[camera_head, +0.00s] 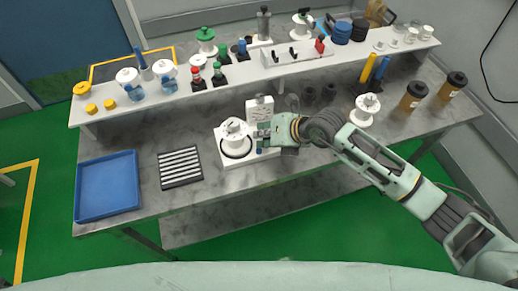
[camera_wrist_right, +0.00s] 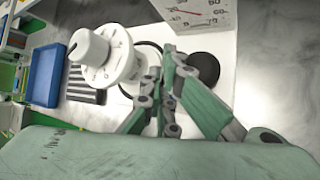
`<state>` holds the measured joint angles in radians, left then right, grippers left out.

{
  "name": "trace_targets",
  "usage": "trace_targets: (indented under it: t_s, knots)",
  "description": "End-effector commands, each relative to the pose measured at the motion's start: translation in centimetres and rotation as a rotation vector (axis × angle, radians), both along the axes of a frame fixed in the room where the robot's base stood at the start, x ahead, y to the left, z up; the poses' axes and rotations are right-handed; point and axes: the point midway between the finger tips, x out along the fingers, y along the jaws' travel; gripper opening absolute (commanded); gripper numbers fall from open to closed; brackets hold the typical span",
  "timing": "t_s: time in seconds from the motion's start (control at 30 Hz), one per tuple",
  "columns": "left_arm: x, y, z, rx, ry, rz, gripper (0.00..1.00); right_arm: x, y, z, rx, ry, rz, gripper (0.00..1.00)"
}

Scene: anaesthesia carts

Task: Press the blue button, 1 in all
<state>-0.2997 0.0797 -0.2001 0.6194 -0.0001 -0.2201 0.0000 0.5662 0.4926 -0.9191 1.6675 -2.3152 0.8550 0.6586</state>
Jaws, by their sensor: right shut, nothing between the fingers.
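My right gripper (camera_head: 263,134) is shut and empty over the white device on the bench. Its closed fingers also show in the right wrist view (camera_wrist_right: 168,62). The device has a white base (camera_head: 228,160), a round white knob-like part (camera_head: 235,135) left of the fingers, and an upright dial panel (camera_head: 260,108) behind them. A dark round part (camera_wrist_right: 206,67) sits beside the fingers in the wrist view. A small blue-topped black item (camera_head: 242,49) stands on the shelf. My left gripper is not in view.
A blue tray (camera_head: 108,183) and a dark striped block (camera_head: 180,166) lie left of the device. A long white shelf (camera_head: 130,109) behind holds bottles, reels and small coloured-top items. Brown jars (camera_head: 411,97) stand at right. The front bench strip is clear.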

Motion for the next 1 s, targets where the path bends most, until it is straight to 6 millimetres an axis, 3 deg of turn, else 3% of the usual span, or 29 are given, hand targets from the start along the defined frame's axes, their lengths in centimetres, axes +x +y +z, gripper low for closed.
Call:
trace_targets:
  t_s: [1.0]
  knots:
    - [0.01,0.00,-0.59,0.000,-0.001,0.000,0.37,-0.05,0.02,-0.80,0.000,0.001,0.001,0.00]
